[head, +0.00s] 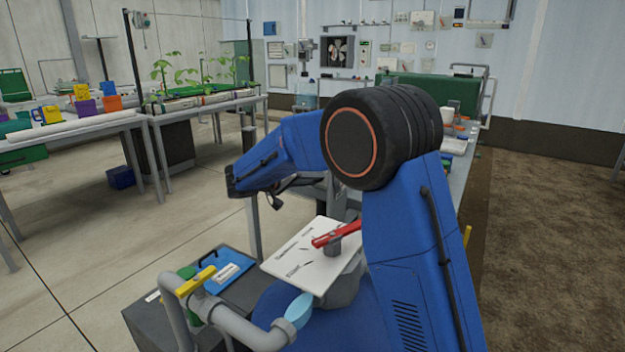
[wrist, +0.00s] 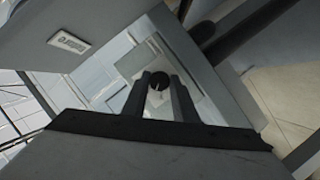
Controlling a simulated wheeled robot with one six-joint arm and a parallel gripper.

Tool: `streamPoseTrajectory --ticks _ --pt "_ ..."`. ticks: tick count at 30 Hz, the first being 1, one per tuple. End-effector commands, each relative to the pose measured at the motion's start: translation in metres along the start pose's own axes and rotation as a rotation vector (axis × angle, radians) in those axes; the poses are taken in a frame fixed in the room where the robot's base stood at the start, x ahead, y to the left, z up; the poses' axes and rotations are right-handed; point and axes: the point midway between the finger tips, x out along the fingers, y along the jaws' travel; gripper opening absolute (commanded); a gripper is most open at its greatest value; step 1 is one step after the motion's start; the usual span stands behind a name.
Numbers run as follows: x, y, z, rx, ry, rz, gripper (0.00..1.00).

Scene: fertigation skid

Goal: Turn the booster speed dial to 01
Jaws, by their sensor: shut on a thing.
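In the wrist view, a small dark round dial (wrist: 158,84) with a thin pale mark sits inside a light grey box-like recess. My gripper (wrist: 163,79) has its two dark fingers on either side of the dial, shut on it. The dial's numbers cannot be read, so I cannot tell its setting. In the head view, my blue arm reaches left and down; the fingertips and the dial cannot be made out there.
A grey panel with a small white label (wrist: 70,42) is close by in the wrist view. In the head view, a white plate with a red lever (head: 333,235), a yellow-handled valve (head: 196,282) and a blue tray (head: 238,271) lie below my arm. Planted benches (head: 205,100) stand behind.

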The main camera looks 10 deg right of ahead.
Motion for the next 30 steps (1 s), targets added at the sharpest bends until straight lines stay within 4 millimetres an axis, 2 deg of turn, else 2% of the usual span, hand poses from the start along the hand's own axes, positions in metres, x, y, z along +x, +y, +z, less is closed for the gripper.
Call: streamPoseTrajectory --ticks 15,30 --pt "0.0003 -0.0035 0.0009 -0.361 0.017 0.154 0.03" --pt "0.0003 -0.0043 0.0011 -0.462 0.023 0.196 0.03"
